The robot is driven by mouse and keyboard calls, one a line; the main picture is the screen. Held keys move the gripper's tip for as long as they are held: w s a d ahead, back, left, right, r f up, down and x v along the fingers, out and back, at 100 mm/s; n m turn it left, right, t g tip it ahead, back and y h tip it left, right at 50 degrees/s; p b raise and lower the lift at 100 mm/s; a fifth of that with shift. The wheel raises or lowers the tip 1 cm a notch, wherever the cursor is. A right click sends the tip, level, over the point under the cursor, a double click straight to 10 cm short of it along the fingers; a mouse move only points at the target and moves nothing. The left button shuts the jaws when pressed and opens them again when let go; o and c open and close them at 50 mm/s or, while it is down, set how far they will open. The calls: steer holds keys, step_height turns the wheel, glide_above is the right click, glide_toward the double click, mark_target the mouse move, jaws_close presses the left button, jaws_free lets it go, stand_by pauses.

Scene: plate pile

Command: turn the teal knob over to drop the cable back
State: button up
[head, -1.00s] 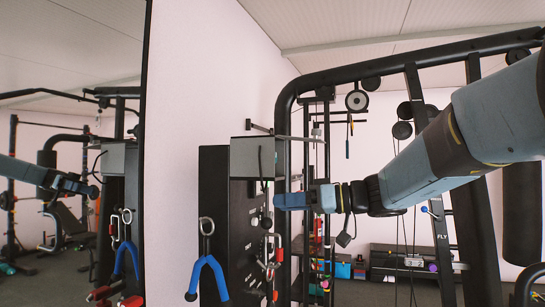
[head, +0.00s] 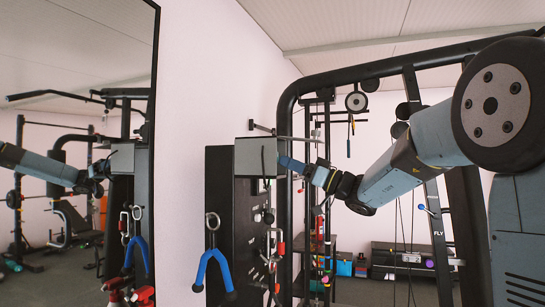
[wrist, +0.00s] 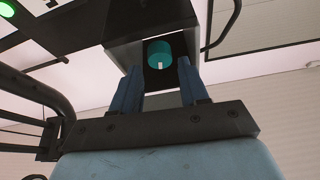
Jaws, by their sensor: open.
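The teal knob (wrist: 159,53) is a short round cap on the dark face of a box, with a white mark at its lower edge. It shows in the wrist view between and beyond my gripper's two blue fingers. My gripper (wrist: 158,68) is open and empty, one finger on either side of the knob's line; I cannot tell whether they touch it. In the head view my gripper (head: 284,161) is at the right side of the grey box (head: 250,158), and the knob is hidden. A black cable (head: 263,160) hangs at the box's side.
A black panel (head: 218,165) with a blue strap handle (head: 212,268) and hanging carabiners is below and left of the box. A tall mirror (head: 75,140) fills the left. The black gym frame (head: 283,130) stands close to my arm. A green light (wrist: 7,9) shows in the wrist view.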

steer(key=x, duration=0.6)
steer(key=shift+w+a+r, duration=0.1)
steer(key=shift+a, duration=0.2)
steer(key=c, duration=0.7)
steer(key=shift+w+m+t+h, duration=0.1)
steer(key=shift+m+t+h, duration=0.55)
steer(key=shift+m, duration=1.05)
steer(key=shift+w+m+t+h, duration=0.1)
steer(key=shift+m+t+h, duration=0.25)
steer(key=shift+m+t, duration=0.95)
steer(key=shift+d+m+g, duration=0.1)
steer(key=shift+m+g, duration=0.3)
steer(key=shift+g, duration=0.05)
steer(key=o, duration=0.7)
steer(key=v, duration=1.3)
steer(key=shift+s+d, duration=0.15)
steer(key=shift+d, duration=0.2)
